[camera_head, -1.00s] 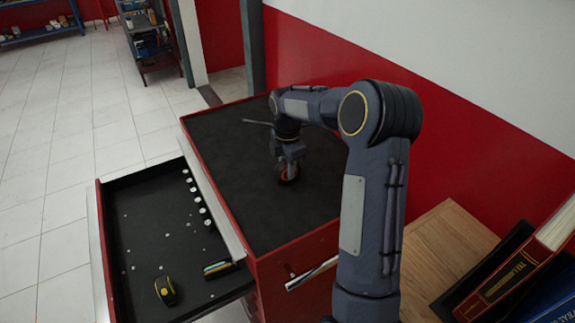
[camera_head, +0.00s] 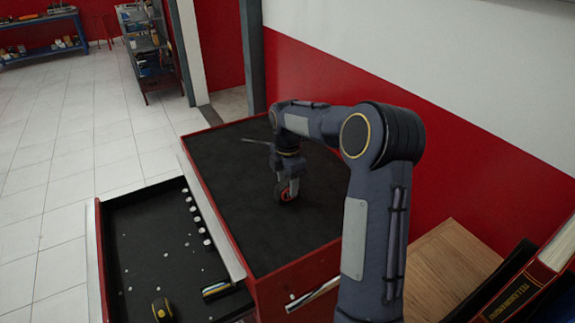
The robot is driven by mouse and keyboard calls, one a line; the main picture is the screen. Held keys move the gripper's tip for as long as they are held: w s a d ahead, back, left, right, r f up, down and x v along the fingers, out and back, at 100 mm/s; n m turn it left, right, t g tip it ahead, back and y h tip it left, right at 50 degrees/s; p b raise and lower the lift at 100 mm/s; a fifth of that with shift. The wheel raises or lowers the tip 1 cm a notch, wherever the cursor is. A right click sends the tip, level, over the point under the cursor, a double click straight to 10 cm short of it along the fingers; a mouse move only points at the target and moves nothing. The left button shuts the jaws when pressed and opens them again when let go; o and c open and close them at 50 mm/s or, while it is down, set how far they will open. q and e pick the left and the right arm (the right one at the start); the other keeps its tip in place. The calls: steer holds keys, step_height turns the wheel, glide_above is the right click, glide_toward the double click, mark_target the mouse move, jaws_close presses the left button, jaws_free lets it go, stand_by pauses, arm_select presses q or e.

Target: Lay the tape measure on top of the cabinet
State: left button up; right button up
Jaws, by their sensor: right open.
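The cabinet (camera_head: 235,160) is red with a black top, and its black drawer (camera_head: 140,240) is pulled out to the left. My right gripper (camera_head: 287,190) points down over the far part of the top. My left gripper is out of view.
A thin grey rod-like part shows beside my right wrist. Several white sockets (camera_head: 194,209) and a striped item (camera_head: 218,289) lie in the drawer. A wooden surface (camera_head: 440,265) with books (camera_head: 515,290) is at right. A red wall (camera_head: 340,85) stands behind. Most of the top is clear.

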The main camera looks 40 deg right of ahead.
mark_target(288, 182)
step_height(288, 182, up, 10)
steer(key=shift+f, duration=0.2)
steer(key=s+a+r+m+t+y, duration=0.2)
steer(key=s+a+r+m+t, duration=0.15)
steer(key=s+a+m, duration=0.65)
steer(key=s+a+f+m+t+y, duration=0.1)
steer(key=s+a+f+m, duration=0.2)
steer(key=s, duration=0.5)
steer(key=s+a+f+m+t, duration=0.1)
steer(key=s+a+f+m, duration=0.3)
steer(key=s, duration=0.5)
steer(key=shift+s+a+m+y, duration=0.15)
steer(key=shift+a+m+y, duration=0.25)
steer(key=shift+a+m, duration=0.55)
steer(key=shift+a, duration=0.1)
